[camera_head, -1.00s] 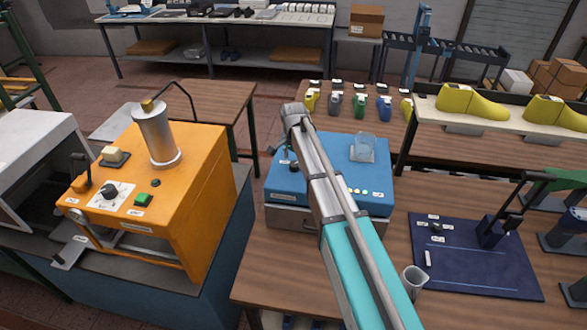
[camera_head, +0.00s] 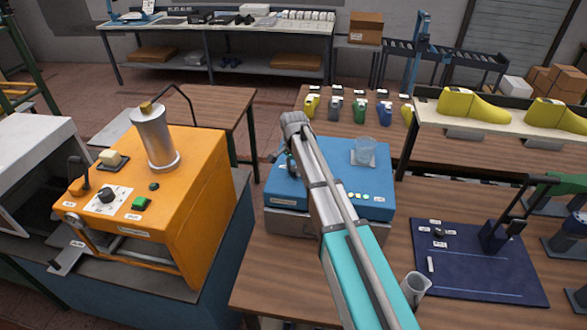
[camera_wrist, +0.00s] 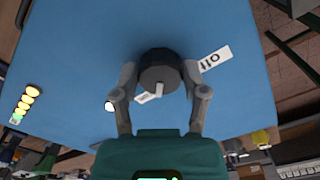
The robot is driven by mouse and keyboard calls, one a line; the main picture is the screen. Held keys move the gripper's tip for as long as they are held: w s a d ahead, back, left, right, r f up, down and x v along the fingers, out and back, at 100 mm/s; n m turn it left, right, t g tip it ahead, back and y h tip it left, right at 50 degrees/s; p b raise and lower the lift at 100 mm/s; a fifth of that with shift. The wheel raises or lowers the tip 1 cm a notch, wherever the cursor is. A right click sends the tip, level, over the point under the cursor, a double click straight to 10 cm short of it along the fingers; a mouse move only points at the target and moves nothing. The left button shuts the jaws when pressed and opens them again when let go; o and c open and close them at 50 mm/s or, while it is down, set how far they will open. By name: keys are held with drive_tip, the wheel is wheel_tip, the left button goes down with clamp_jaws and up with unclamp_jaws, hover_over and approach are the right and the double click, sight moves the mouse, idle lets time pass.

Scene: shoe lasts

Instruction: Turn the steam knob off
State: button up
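A dark round knob (camera_wrist: 160,72) with a white mark on its lower side sits on the blue machine top (camera_wrist: 85,40) in the wrist view. A white label reading "off" (camera_wrist: 215,59) lies to its right, upside down; a second, smaller label (camera_wrist: 149,97) is partly hidden below it. My gripper (camera_wrist: 160,76) has one finger on each side of the knob; whether the fingers press on it I cannot tell. In the head view my gripper (camera_head: 287,156) is over the left part of the blue machine (camera_head: 376,195) and the knob is hidden.
An orange machine (camera_head: 205,175) with a metal cylinder stands at left.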

drive_tip(key=c, duration=0.4)
drive_tip(key=shift+n, duration=0.5)
drive_tip(key=n, duration=0.5)
drive_tip(key=shift+s+d, duration=0.1)
drive_tip(key=shift+d, duration=0.05)
drive_tip(key=n, duration=0.6)
drive_tip(key=shift+d, duration=0.1)
drive_tip(key=n, duration=0.5)
drive_tip(key=shift+d+n, duration=0.15)
drive_tip(key=shift+n, duration=0.25)
drive_tip(key=o, duration=1.1)
drive_tip(key=shift+o, duration=0.2)
